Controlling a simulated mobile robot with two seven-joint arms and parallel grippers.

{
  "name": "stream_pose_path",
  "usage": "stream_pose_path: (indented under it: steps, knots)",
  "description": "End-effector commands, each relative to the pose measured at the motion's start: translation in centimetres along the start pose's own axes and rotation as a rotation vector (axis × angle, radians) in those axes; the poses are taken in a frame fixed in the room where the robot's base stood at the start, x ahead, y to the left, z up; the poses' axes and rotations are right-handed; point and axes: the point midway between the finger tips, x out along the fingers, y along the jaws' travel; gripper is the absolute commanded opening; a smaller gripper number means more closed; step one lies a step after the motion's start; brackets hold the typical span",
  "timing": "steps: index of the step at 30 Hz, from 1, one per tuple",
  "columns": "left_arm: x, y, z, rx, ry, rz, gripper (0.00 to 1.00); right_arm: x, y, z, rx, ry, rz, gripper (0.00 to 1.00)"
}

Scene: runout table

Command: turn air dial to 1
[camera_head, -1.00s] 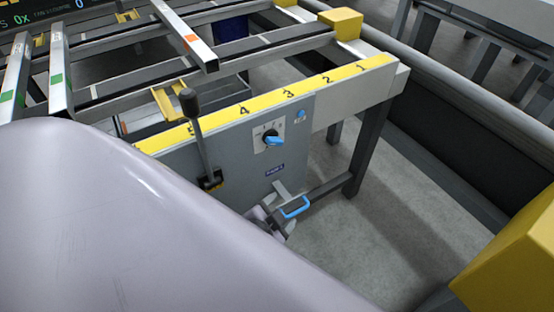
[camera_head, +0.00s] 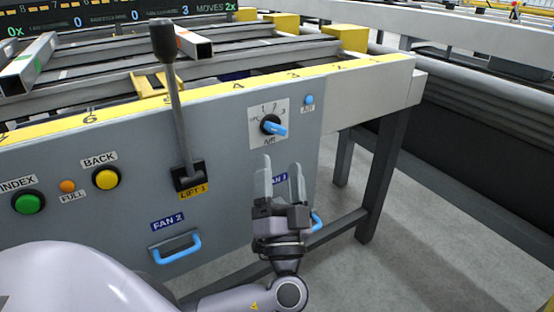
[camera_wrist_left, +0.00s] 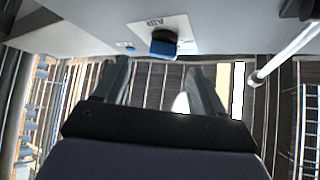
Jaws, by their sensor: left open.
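The air dial (camera_head: 272,125) is a black knob with a blue pointer bar on a white plate marked OFF, 1, 2, 3 and AIR. Its blue bar is tilted, with one end toward the lower right; which mark it is set to I cannot tell. In the left wrist view the dial (camera_wrist_left: 164,43) shows beyond the fingers at the top. My left gripper (camera_head: 279,168) is open and empty, fingers pointing up, just below the dial and apart from it. My right gripper is not in view.
The LIFT 1 lever (camera_head: 177,110) stands left of the dial. A blue FAN 2 handle (camera_head: 175,248), a yellow BACK button (camera_head: 106,179) and a green INDEX button (camera_head: 28,202) are further left. A blue AIR lamp (camera_head: 309,99) sits right of the dial. Open floor lies right of the table leg.

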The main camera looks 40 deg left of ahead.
Motion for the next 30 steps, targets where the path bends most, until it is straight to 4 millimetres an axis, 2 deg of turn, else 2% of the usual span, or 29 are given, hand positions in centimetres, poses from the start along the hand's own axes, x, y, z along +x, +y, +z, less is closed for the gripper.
stream_pose_path:
  steps: [5, 12, 18, 28, 30]
  knots:
    - [0.8, -0.4, -0.3, -0.012, 0.022, -0.036, 0.7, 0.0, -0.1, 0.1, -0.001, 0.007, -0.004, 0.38]
    - [4.5, -0.5, -0.4, -0.01, 0.022, -0.035, 0.7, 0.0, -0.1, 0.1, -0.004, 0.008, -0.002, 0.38]
    - [6.6, -0.5, -0.3, -0.008, 0.02, -0.031, 0.7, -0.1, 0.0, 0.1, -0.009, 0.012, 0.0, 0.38]
    - [7.1, -0.5, -0.3, -0.008, 0.018, -0.029, 0.7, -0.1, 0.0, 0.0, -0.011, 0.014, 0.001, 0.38]
    - [7.1, -0.5, -0.3, -0.008, 0.018, -0.029, 0.47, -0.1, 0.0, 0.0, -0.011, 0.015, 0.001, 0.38]
